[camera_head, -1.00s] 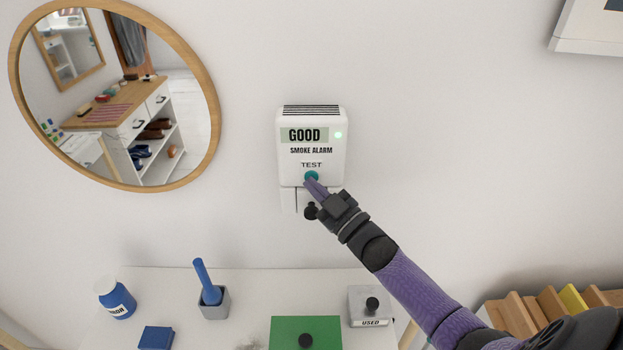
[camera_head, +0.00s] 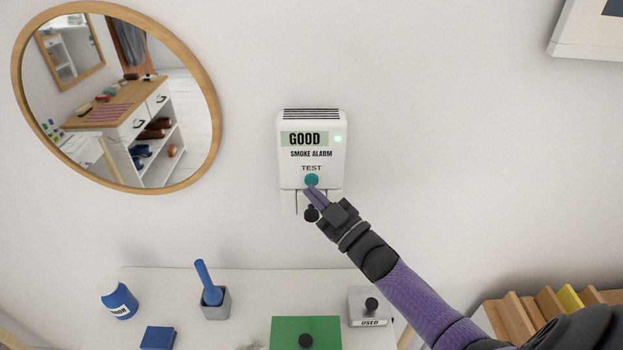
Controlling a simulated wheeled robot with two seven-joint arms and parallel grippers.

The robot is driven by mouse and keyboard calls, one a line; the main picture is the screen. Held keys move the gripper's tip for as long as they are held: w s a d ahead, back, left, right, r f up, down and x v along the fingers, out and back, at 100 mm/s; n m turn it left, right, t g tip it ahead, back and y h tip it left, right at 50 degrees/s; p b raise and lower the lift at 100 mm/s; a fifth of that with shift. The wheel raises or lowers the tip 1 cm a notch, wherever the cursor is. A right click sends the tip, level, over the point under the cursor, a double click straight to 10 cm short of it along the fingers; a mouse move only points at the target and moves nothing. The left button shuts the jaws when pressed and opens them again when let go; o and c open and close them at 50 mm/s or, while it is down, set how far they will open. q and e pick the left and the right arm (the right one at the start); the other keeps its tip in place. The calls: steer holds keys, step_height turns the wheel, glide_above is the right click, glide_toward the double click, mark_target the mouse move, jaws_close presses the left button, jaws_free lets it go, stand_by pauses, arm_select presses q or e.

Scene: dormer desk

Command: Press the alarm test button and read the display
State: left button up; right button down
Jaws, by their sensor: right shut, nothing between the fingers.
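The white smoke alarm (camera_head: 312,155) is fixed to the wall in the middle of the head view. Its display (camera_head: 305,139) reads GOOD, with a small lit green light (camera_head: 338,139) to its right. The teal test button (camera_head: 311,180) sits under the word TEST. My right gripper (camera_head: 310,190) is shut and empty, its fingertips just below the button; I cannot tell whether they touch it. A black knob (camera_head: 311,213) under the alarm is partly hidden by the gripper. My left gripper is not in view.
A round mirror (camera_head: 213,110) hangs at left. The white desk (camera_head: 255,285) below holds a blue bottle (camera_head: 120,301), a blue box (camera_head: 158,338), a grey pot (camera_head: 216,305) with a blue-handled tool, a green panel (camera_head: 328,328) and a grey box labelled USED (camera_head: 368,305).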

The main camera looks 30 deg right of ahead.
steer(key=s+a+p, duration=0.1)
steer(key=s+p, duration=0.1)
steer(key=s, duration=0.1)
steer(key=s+a+p, duration=0.1)
steer(key=shift+s+a, duration=0.15)
steer(key=shift+a, duration=0.2)
stand_by(0.6)
